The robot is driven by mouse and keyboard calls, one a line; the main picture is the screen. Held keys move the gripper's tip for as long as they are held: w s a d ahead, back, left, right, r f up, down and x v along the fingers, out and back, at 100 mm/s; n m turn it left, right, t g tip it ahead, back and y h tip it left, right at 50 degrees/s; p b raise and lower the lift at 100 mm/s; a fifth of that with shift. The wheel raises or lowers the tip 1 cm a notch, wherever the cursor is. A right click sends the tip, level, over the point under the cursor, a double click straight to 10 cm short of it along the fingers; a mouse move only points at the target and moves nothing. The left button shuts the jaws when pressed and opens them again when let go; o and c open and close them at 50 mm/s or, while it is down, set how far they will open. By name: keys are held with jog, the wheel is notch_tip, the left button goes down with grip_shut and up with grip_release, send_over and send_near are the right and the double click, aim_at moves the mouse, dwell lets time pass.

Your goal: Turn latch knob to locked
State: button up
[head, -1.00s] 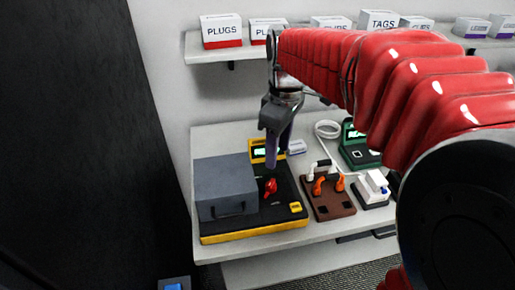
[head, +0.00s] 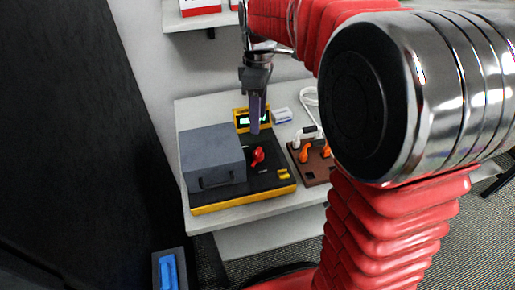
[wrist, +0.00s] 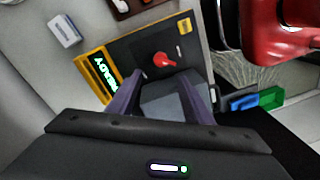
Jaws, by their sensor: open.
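The red latch knob (head: 258,156) sits on the black top of the yellow-edged test unit (head: 243,204), right of the grey box (head: 212,158). In the wrist view the knob (wrist: 163,60) lies beyond my fingertips, with its narrow end pointing right. My gripper (head: 255,130) hangs above and slightly behind the knob, fingers pointing down. In the wrist view my gripper (wrist: 160,76) has its two purple fingers apart with nothing between them; it is open and not touching the knob. The unit's lit green display (wrist: 105,75) shows text that seems to read "READY".
A brown socket board (head: 312,172) with orange plugs (head: 304,153) stands to the right of the unit. A small white labelled box (head: 282,116) lies behind. A yellow tab (head: 283,174) is at the unit's front right. A blue bin (head: 168,272) is on the floor.

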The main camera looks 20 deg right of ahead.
aim_at(258, 149)
jog(key=f, duration=1.2)
jog(key=shift+s+a+f, duration=0.2)
jog(key=shift+s+f, duration=0.1)
jog(key=shift+s, duration=0.05)
jog(key=c, duration=1)
jog(key=shift+w+r+m, duration=0.1)
jog(key=shift+w+m, duration=0.05)
jog(key=shift+m, duration=0.35)
jog(key=m, duration=0.3)
jog(key=shift+m, duration=0.3)
jog(key=m, duration=0.5)
jog(key=shift+d+t, duration=0.15)
jog(key=shift+t, duration=0.15)
jog(key=shift+m, duration=0.3)
